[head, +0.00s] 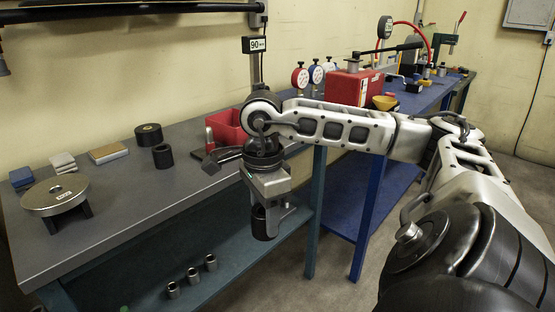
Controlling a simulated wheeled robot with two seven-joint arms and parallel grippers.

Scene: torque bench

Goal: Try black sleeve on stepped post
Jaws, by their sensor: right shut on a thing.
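My right gripper (271,217) points down in front of the bench's front edge, over the lower shelf. It is shut on a dark, rounded piece (262,224) that looks like a black sleeve; the fingers partly hide it. Another short black sleeve (163,156) with an open top stands upright on the bench, apart from the gripper. Behind it is a wider black ring (148,134). I cannot make out a stepped post for certain. My left gripper is not in view.
The grey bench (130,215) has bare room at its front. A round metal plate (55,194) on dark feet stands at left. A red bin (228,128) is behind my arm. Three small metal cylinders (192,276) stand on the lower shelf (235,252).

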